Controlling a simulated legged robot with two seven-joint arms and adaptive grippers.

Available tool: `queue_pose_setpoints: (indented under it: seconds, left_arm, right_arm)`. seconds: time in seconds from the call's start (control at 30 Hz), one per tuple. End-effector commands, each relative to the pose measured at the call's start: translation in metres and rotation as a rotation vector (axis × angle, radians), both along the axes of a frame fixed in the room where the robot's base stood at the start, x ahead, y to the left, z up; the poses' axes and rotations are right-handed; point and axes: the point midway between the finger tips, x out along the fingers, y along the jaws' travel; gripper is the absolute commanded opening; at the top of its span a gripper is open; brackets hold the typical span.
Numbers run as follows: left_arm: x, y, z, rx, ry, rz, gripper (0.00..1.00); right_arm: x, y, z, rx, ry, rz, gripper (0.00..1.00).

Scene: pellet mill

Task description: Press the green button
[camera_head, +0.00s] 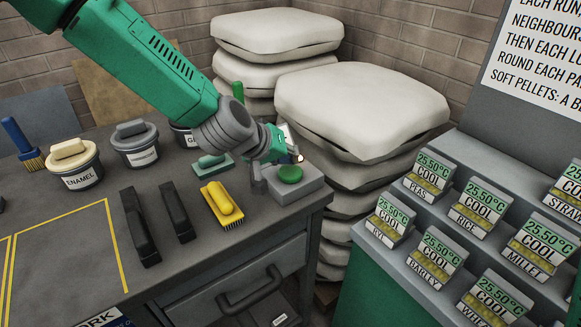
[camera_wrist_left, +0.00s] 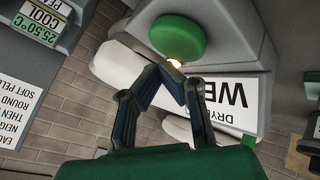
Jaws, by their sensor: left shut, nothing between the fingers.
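The green button (camera_head: 290,173) is a round dome on a small grey box (camera_head: 304,184) at the right corner of the workbench. It shows large in the left wrist view (camera_wrist_left: 177,37), at the top. My left gripper (camera_head: 280,161) is at the box, right by the button, with its arm coming in from the upper left. In the wrist view its two dark fingers (camera_wrist_left: 172,74) are shut and empty, their tips just below the button in the picture. I cannot tell whether they touch it. My right gripper is out of view.
A yellow brush (camera_head: 222,203), dark bars (camera_head: 140,226) and labelled tubs (camera_head: 74,164) lie on the bench (camera_head: 75,245). Stacked pale sacks (camera_head: 362,105) stand behind the box. A stepped rack (camera_head: 399,265) with several "COOL" displays is on the right. A white label plate (camera_wrist_left: 222,97) adjoins the button.

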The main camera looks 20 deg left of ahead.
Motion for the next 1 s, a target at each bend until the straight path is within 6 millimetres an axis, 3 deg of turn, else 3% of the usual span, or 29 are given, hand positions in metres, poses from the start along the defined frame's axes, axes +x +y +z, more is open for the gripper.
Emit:
queue_pose_setpoints:
  seconds: [0.5,1.0]
  left_arm:
    - [0.000,0.000,0.055,0.001,-0.001,0.000,0.00]
    - [0.000,0.000,0.054,0.000,0.000,0.000,0.00]
  right_arm:
    - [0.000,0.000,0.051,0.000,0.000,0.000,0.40]
    - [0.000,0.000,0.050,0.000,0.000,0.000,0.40]
